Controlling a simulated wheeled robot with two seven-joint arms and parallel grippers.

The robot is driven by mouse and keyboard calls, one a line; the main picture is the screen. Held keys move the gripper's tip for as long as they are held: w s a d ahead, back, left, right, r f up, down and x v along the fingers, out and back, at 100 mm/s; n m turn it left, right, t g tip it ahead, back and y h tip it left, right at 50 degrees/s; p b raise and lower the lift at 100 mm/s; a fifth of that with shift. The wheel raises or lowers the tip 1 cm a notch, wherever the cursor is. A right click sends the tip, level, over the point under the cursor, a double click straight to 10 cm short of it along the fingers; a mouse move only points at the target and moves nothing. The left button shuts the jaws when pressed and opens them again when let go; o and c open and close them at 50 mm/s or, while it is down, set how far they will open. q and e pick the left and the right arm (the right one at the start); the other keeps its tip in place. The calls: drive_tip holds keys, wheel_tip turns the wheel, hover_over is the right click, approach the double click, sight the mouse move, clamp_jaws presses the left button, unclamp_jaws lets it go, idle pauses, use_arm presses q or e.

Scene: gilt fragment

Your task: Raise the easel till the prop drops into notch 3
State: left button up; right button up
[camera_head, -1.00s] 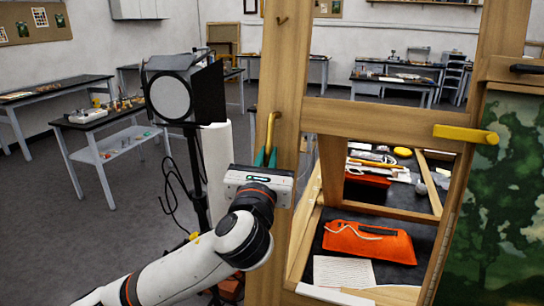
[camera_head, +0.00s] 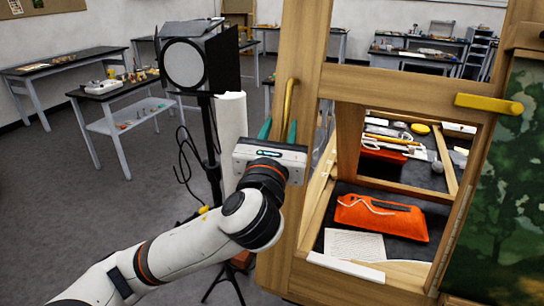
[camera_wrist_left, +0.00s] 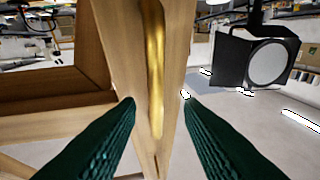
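The wooden easel (camera_head: 312,50) fills the right half of the head view, with a painted green panel (camera_head: 508,190) at its right. A brass handle (camera_head: 288,98) stands upright on its left post. My left gripper (camera_head: 278,128) is at the handle's lower part, with one green finger on each side. In the left wrist view the brass handle (camera_wrist_left: 154,70) runs between the open fingers (camera_wrist_left: 160,103), with gaps to both sides. I cannot make out the prop or its notches for certain. My right gripper is not in view.
A studio lamp (camera_head: 185,64) on a stand is close left of the easel, beside a white roll (camera_head: 232,125). An orange pouch (camera_head: 382,216) and a paper sheet (camera_head: 353,245) lie on a dark surface behind the frame. Grey floor is open at left.

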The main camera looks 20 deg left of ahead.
use_arm(q)
drive_tip(key=p+v, duration=0.9)
drive_tip(key=p, duration=0.1)
drive_tip(key=shift+s, duration=0.25)
